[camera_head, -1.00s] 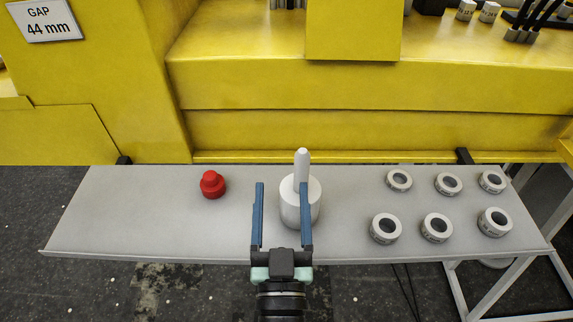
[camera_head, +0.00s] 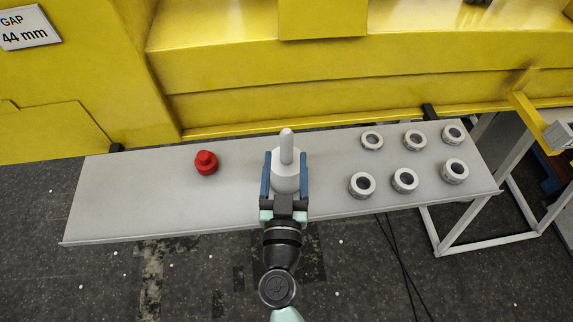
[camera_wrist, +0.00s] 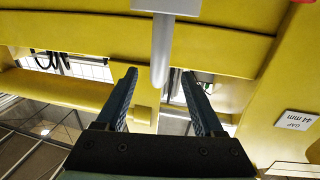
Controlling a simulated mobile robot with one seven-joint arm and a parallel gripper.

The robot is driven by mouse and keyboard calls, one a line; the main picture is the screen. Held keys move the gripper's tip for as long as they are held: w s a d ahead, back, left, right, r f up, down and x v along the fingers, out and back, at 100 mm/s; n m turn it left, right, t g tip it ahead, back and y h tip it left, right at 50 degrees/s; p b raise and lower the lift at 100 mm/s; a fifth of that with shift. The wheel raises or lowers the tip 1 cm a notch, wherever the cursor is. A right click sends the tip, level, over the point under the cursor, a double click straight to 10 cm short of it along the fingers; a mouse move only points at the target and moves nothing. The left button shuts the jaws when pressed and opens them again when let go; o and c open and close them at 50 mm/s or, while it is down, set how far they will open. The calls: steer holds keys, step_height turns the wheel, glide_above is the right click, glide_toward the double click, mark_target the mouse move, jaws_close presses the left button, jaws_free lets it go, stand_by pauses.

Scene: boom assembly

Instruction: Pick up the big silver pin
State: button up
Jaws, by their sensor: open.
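The big silver pin (camera_head: 287,150) stands upright on the grey shelf (camera_head: 140,200), with a wide round base and a narrower rod with a rounded tip. My gripper (camera_head: 285,154) is open, with one blue finger on each side of the pin's base in the head view. In the wrist view the pin's rod (camera_wrist: 161,50) reaches down from the top, its tip between the lines of my two fingers (camera_wrist: 160,88). Whether the fingers touch the base, and how far apart in depth they are, I cannot tell.
A red knobbed piece (camera_head: 206,162) stands to the left on the shelf. Several white rings (camera_head: 362,185) lie to the right in two rows. A yellow machine body (camera_head: 350,85) rises behind the shelf. The shelf's left part is bare.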

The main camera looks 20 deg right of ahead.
mark_target(287, 148)
steer(key=shift+f+b+x, duration=0.15)
steer(key=shift+x, duration=1.3)
steer(key=shift+f+b+x, duration=0.15)
steer(key=shift+x, duration=1.3)
steer(key=shift+s, duration=0.1)
steer(key=shift+c, duration=0.2)
jaws_close()
steer(key=shift+d+r, duration=0.1)
steer(key=shift+r, duration=0.1)
